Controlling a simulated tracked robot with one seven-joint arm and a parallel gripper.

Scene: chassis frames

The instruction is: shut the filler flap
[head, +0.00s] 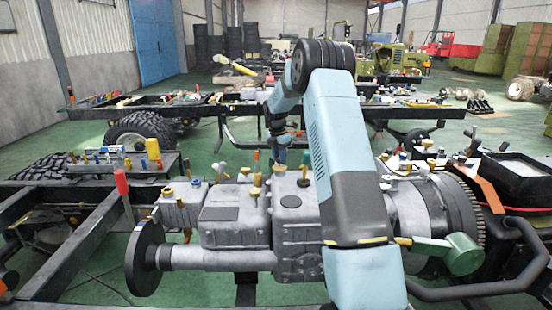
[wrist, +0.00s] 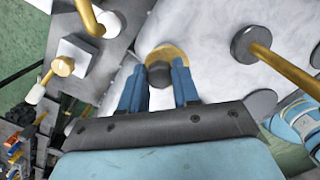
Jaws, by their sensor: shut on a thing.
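My gripper (wrist: 159,67) reaches down over the grey metal housing in the wrist view, its two blue fingers on either side of a dark round knob (wrist: 158,75). The fingers are shut on this knob. Behind it lies a round brass disc (wrist: 168,52) against the pale housing; this may be the filler flap, but I cannot tell for sure or see its hinge. In the head view my gripper (head: 281,156) points down at the top of the grey gearbox housing (head: 300,225). The contact there is too small to make out.
Brass rods and knobs stand close around the gripper, such as a dark-collared rod (wrist: 270,55) and a brass-topped post (head: 257,178). A red-handled tool (head: 122,185) stands at the left. A toothed flywheel (head: 465,215) is at the right. Another chassis lies behind.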

